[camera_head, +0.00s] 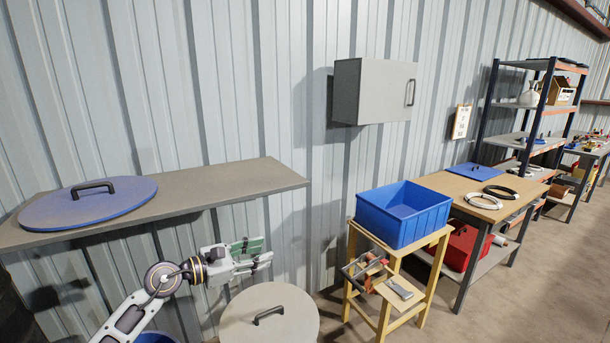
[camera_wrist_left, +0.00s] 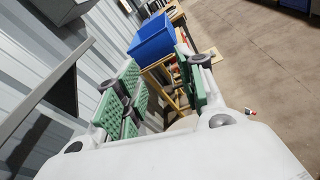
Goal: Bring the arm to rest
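My left arm comes in from the lower left of the head view. Its left gripper (camera_head: 266,255) is raised in front of the wall, below the grey shelf and above the grey round lid. The green-padded fingers stand apart with nothing between them, as the left wrist view (camera_wrist_left: 158,82) also shows. My right gripper is in neither view.
The grey shelf (camera_head: 240,180) carries a blue round lid (camera_head: 120,206). A grey round lid (camera_head: 285,318) lies below. A blue bin (camera_head: 405,212) sits on a wooden stand to the right, beside a workbench (camera_head: 462,185) with cable coils. Floor is free at right.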

